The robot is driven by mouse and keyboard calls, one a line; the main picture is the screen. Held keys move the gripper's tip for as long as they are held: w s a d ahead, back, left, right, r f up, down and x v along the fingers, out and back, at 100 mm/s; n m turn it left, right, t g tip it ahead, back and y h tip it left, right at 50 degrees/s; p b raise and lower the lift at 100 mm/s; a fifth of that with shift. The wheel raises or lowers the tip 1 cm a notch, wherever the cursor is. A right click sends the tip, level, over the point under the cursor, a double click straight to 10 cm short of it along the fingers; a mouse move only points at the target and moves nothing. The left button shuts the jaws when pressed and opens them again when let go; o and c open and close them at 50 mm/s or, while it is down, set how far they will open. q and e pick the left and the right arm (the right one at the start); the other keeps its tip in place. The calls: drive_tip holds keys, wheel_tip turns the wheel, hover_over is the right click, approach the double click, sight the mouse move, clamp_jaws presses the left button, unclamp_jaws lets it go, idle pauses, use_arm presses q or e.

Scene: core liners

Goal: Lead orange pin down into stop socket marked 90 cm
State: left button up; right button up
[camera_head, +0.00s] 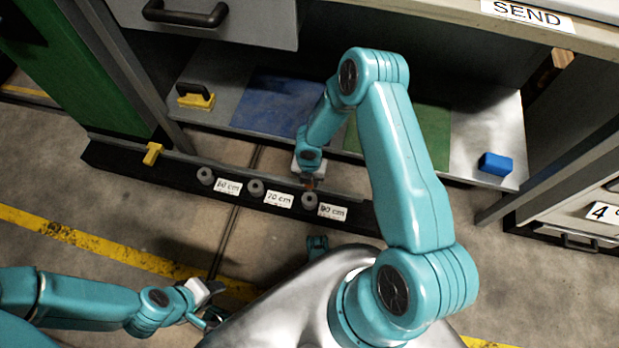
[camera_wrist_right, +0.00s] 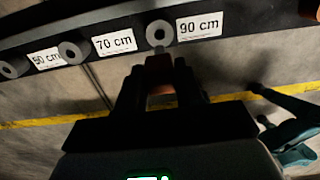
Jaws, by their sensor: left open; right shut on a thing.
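The orange pin (camera_wrist_right: 159,68) is between the fingers of my right gripper (camera_wrist_right: 158,80), which is shut on it. In the head view, only a small orange bit of the pin (camera_head: 309,184) shows below the right gripper (camera_head: 308,178). The grey ring-shaped stop socket by the 90 cm label (camera_head: 310,200) is close to the pin's end; it also shows in the right wrist view (camera_wrist_right: 159,34). Its hole looks empty, and the pin appears outside it. I cannot tell the gap in height. My left gripper (camera_head: 208,307) is open and empty at the lower left.
The 70 cm socket (camera_head: 256,188) and another socket (camera_head: 205,176) sit left along the same dark rail (camera_head: 120,160). A yellow piece (camera_head: 153,153) is at the rail's left. A yellow block with a black handle (camera_head: 195,96) and a blue block (camera_head: 495,163) lie on the shelf behind.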

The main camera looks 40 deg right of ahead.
use_arm(q)
drive_tip(key=shift+f, duration=0.15)
use_arm(e)
drive_tip(key=shift+f, duration=0.2)
drive_tip(key=shift+f+b, duration=2.4)
drive_tip(key=shift+f, duration=0.65)
use_arm(q)
wheel_tip(320, 180, down, 6)
drive_tip(key=w+a+b, duration=0.1)
drive_tip(key=w+b, duration=0.1)
drive_tip(key=shift+w+f+t, duration=0.2)
drive_tip(key=shift+f+t, duration=0.05)
drive_tip(key=shift+t, duration=0.15)
use_arm(e)
drive_tip(key=shift+f, duration=1.35)
use_arm(q)
drive_tip(key=shift+a, duration=0.15)
use_arm(e)
drive_tip(key=o, duration=1.2)
drive_tip(key=shift+c, duration=0.2)
drive_tip(key=shift+r, duration=0.1)
